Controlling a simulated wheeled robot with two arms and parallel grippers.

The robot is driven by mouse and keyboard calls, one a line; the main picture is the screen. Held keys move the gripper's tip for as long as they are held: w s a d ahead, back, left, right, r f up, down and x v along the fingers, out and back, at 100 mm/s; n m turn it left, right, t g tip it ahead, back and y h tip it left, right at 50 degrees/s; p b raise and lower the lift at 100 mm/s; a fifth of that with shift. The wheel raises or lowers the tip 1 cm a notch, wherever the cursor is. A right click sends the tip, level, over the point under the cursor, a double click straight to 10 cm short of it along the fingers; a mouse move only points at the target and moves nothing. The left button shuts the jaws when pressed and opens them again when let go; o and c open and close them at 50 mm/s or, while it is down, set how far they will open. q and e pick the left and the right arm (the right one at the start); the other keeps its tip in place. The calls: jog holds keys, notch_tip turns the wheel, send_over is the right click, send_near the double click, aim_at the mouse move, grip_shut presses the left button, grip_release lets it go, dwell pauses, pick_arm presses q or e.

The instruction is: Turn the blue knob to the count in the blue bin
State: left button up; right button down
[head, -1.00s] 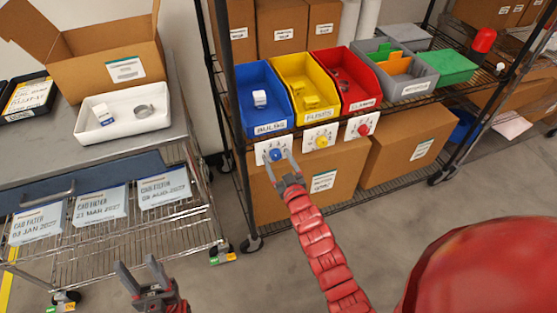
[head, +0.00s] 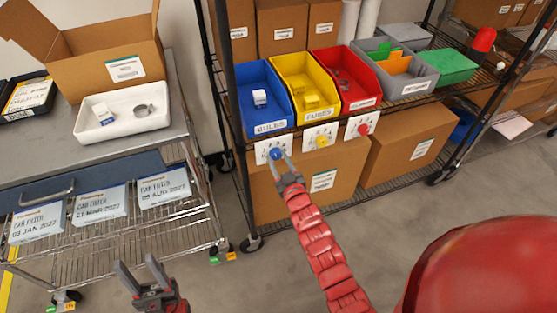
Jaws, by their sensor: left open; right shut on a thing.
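The blue knob (head: 275,154) is on a white dial plate (head: 262,150) on the shelf edge below the blue bin (head: 265,127). The blue bin holds what looks like one small white box (head: 260,97). My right gripper (head: 279,160) is at the blue knob, shut on it; the dial's marks are too small to read. My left gripper (head: 140,274) is open and empty, low in front of the wire cart.
A yellow bin (head: 308,112) and a red bin (head: 361,104) stand beside the blue one, above a yellow knob (head: 322,142) and a red knob (head: 363,129). A white tray (head: 84,130) sits on the cart at left. Cardboard boxes fill the lower shelf.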

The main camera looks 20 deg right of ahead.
jog(key=n+b, duration=0.1)
jog(key=n, duration=0.1)
jog(key=n+b, duration=0.1)
jog(key=shift+f+n+b, duration=0.2)
jog(key=shift+n+b, duration=0.1)
jog(key=shift+n, duration=0.1)
jog(key=shift+r+n+b, duration=0.15)
jog(key=shift+n+b, duration=0.9)
jog(key=shift+n, duration=0.85)
jog(key=shift+c, duration=1.9)
grip_release()
